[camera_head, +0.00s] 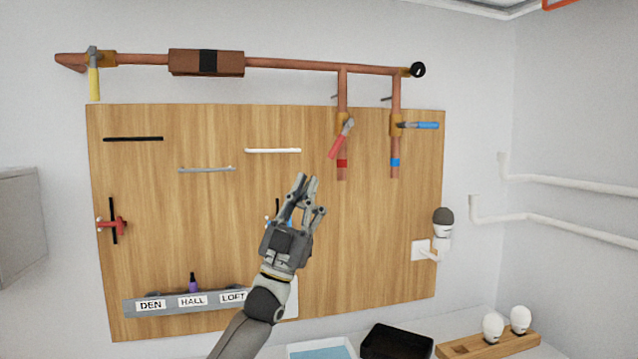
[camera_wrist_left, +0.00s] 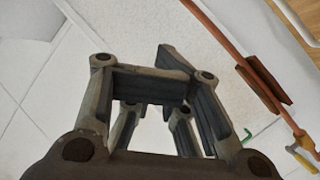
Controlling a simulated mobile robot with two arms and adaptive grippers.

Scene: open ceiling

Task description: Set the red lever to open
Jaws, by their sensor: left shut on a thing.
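The red lever (camera_head: 340,138) sits on a brass valve on the left of two copper drop pipes, above a red band (camera_head: 342,163). Its handle slants down and to the left across the pipe. My left gripper (camera_head: 309,181) is up in front of the wooden board, below and left of the red handle, with a visible gap to it in the picture. Its fingers also show in the left wrist view (camera_wrist_left: 150,85). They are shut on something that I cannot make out. The red lever is not visible in the left wrist view. My right gripper is out of view.
A blue lever (camera_head: 420,125) points right on the other drop pipe. A yellow lever (camera_head: 94,82) hangs at the far left, and shows in the wrist view (camera_wrist_left: 302,158). A white bar (camera_head: 273,151) is on the board. A black tray (camera_head: 398,342) stands below.

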